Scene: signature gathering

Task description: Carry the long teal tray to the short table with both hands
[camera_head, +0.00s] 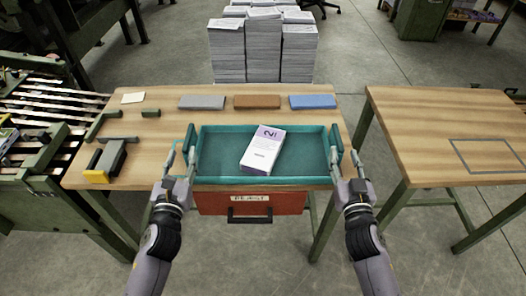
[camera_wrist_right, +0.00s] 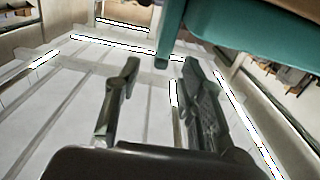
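The long teal tray (camera_head: 222,152) lies on the wooden table in the head view, near its front edge, with a white and purple box (camera_head: 263,148) inside. It has a raised handle at each short end. My left gripper (camera_head: 180,158) is open at the left handle, its fingers spread near it. My right gripper (camera_head: 346,162) is open at the right handle. In the right wrist view the open fingers (camera_wrist_right: 160,85) are apart and the teal tray (camera_wrist_right: 240,35) shows just beyond them. Whether either gripper touches a handle cannot be told.
A second wooden table (camera_head: 430,120) with a dark rectangular outline stands to the right, across a floor gap. Grey, brown and blue blocks (camera_head: 312,102) lie behind the tray. A stapler-like tool (camera_head: 107,160) lies left. A red drawer (camera_head: 250,203) hangs below the table front; paper stacks (camera_head: 262,50) stand behind.

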